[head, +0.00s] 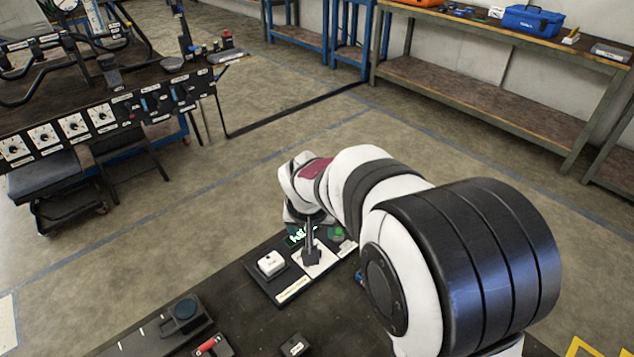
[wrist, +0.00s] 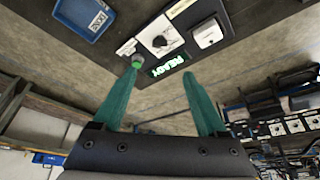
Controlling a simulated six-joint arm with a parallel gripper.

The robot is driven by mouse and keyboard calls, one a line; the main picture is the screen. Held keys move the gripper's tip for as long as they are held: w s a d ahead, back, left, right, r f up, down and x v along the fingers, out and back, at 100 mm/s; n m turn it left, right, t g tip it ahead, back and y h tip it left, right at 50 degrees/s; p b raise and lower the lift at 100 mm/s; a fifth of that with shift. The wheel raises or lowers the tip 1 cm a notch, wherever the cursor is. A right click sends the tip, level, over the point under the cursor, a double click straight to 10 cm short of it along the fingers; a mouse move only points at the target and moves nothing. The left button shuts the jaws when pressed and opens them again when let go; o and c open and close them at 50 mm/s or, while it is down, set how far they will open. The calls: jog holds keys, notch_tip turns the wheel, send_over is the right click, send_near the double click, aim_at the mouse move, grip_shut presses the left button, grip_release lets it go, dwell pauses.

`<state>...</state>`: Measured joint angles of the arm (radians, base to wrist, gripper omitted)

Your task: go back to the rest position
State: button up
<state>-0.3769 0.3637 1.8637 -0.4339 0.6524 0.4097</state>
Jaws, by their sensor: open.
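My gripper (wrist: 162,72) has two teal fingers, spread apart with nothing between them. In the wrist view the left fingertip lies in line with a green button (wrist: 138,59); I cannot tell whether they touch. A lit green READY display (wrist: 170,66) shows between the fingers. In the head view my arm reaches over the dark table to the control panel (head: 268,282), and the fingers are mostly hidden by my own wrist. The panel carries a white switch block (head: 271,263), a dark lever on a white plate (head: 311,253) and the green button (head: 337,233).
A blue tray (wrist: 84,18) lies beside the panel. A round dark knob (head: 184,309) and a red-handled part (head: 207,345) sit nearer on the table. A console with dials (head: 75,125) stands at left; workbenches (head: 480,38) line the back. Open floor lies between.

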jog(key=s+d+r+m+g, duration=0.2)
jog(key=s+d+r, duration=0.2)
jog(key=s+d, duration=0.5)
jog(key=s+d+m+g+y, duration=0.2)
jog(key=s+m+g, duration=0.1)
jog(key=s, duration=1.8)
jog(key=w+a+r+n, duration=0.1)
jog(key=w+r, duration=0.2)
jog(key=w, duration=0.5)
jog(key=w+a+r+n, duration=0.1)
jog(key=w+a+r, duration=0.1)
jog(key=w, duration=0.6)
jog(key=w+a+f+n+h, duration=0.1)
jog(key=w+a+f, duration=0.1)
jog(key=w, duration=0.5)
jog(key=w+a+f+n+h, duration=0.1)
jog(key=w+a, duration=0.1)
jog(key=w, duration=0.5)
jog(key=w+a+f+n, duration=0.1)
jog(key=w+a+f, duration=0.3)
jog(key=w+f, duration=0.15)
jog(key=shift+t, duration=0.3)
jog(key=f, duration=0.9)
jog(key=w+f, duration=0.1)
jog(key=f, duration=0.4)
jog(key=shift+f, duration=0.7)
grip_shut()
